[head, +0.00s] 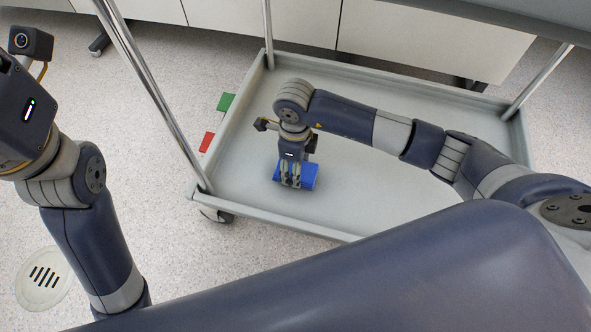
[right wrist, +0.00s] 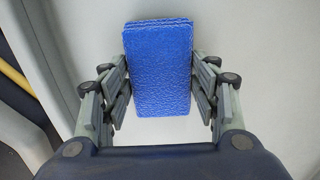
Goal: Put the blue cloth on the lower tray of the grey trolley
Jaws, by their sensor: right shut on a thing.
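The blue cloth (head: 309,177) is a folded rectangular pad in the head view, over the lower tray (head: 235,195) of the grey trolley, near its front left part. My right gripper (head: 291,183) reaches down over the tray at the cloth. In the right wrist view the cloth (right wrist: 158,65) lies between the fingers of my right gripper (right wrist: 160,90), which is shut on it. I cannot tell whether the cloth touches the tray floor. My left arm is at the left edge of the head view, and its fingers are out of frame.
The trolley's upper shelf (head: 490,15) overhangs the back right, and a chrome post (head: 150,90) rises at the left corner. A green piece (head: 226,102) and a red piece (head: 207,142) show beside the trolley's left side. A round drain (head: 44,278) is in the floor. Much of the tray is bare.

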